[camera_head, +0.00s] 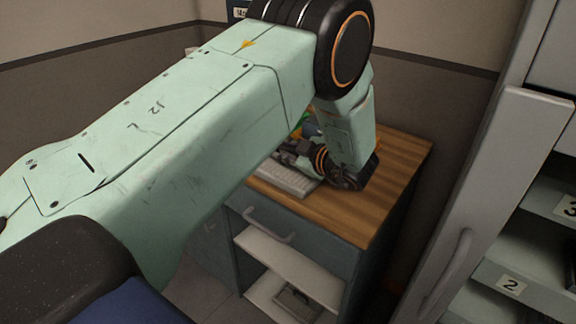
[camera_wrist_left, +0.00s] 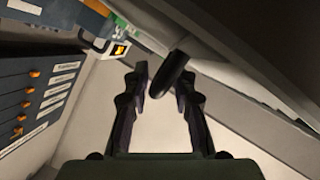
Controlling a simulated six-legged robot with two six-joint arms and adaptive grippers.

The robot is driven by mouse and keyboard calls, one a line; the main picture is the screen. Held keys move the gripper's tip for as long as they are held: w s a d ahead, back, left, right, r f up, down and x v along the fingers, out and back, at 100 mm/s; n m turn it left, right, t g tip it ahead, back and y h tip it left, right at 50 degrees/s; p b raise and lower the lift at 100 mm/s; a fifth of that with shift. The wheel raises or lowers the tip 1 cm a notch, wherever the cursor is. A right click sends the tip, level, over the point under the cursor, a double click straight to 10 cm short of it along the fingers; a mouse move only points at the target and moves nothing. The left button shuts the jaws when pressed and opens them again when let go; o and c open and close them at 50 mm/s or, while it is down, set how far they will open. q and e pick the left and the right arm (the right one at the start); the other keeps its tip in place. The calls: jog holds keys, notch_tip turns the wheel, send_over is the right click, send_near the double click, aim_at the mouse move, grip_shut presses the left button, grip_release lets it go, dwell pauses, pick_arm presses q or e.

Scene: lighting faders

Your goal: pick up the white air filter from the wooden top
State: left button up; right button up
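A flat white ribbed piece, which looks like the air filter (camera_head: 290,181), lies on the wooden top (camera_head: 385,182) near its front left edge in the head view. My left arm hides part of it. My left gripper (camera_head: 284,157) is low over the top, just behind or above the white piece; I cannot tell whether they touch. In the left wrist view the two fingers of this gripper (camera_wrist_left: 164,77) stand apart with a pale surface beyond them. A dark rounded cylinder (camera_wrist_left: 172,71) shows between the fingertips; I cannot tell whether they touch it. My right gripper is out of view.
Small coloured items (camera_head: 307,127) sit behind the gripper. The cabinet has a drawer handle (camera_head: 270,226) and open shelves with a box (camera_head: 298,301). A grey shelf unit (camera_head: 497,185) stands at right. A panel with orange knobs (camera_wrist_left: 34,90) fills the wrist view's left.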

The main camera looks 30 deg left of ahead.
pick_arm(q)
jog(key=shift+w+d, duration=0.15)
jog(key=shift+c, duration=1)
jog(key=shift+s+a, duration=0.2)
grip_shut()
jog(key=shift+w, duration=0.1)
